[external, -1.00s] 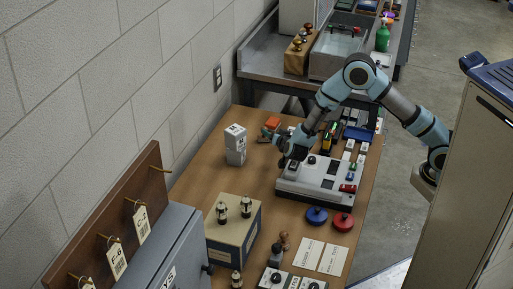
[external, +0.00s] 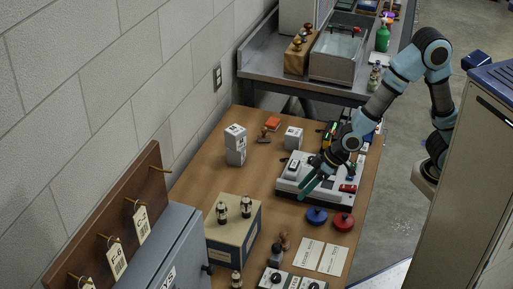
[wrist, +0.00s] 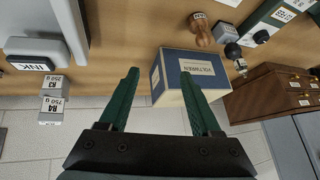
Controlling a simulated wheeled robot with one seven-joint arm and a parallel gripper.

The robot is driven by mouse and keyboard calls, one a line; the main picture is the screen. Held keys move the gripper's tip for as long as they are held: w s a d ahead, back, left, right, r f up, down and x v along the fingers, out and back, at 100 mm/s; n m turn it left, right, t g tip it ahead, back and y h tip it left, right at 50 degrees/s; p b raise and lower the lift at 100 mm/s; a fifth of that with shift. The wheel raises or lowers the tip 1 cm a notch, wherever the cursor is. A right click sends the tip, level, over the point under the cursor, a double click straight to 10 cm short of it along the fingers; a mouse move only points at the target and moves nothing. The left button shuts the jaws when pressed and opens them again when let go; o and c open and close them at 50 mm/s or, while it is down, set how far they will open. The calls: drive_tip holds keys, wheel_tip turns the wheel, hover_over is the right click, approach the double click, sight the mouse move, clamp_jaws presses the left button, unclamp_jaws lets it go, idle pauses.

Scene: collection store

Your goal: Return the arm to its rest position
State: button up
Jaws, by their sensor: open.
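My arm (external: 405,65) is raised and bent over the right side of the wooden table. My gripper (external: 308,188) has green fingers and hangs above the grey-white device (external: 288,186) on the table. In the wrist view my gripper (wrist: 160,75) shows two green fingers spread apart with nothing held between them. A cream and blue box (wrist: 170,84) is seen beyond the fingers there, partly behind the right finger.
Two stacked white boxes (external: 236,158) and a single white box (external: 293,138) stand on the table (external: 205,172). Blue (external: 317,215) and red (external: 343,222) round pieces lie by the device. A grey cabinet (external: 455,190) stands right; a block wall (external: 120,90) runs left.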

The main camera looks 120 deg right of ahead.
drive_tip(key=s+a+n+g+y, duration=0.1)
drive_tip(key=s+a+n+g, duration=0.1)
drive_tip(key=s+a, duration=0.3)
drive_tip(key=s+a+n+g+y+p, duration=0.1)
drive_tip(key=s+a+n+g, duration=0.2)
drive_tip(key=s, duration=0.9)
drive_tip(key=shift+a+r+n, duration=0.3)
drive_tip(key=shift+a, duration=0.75)
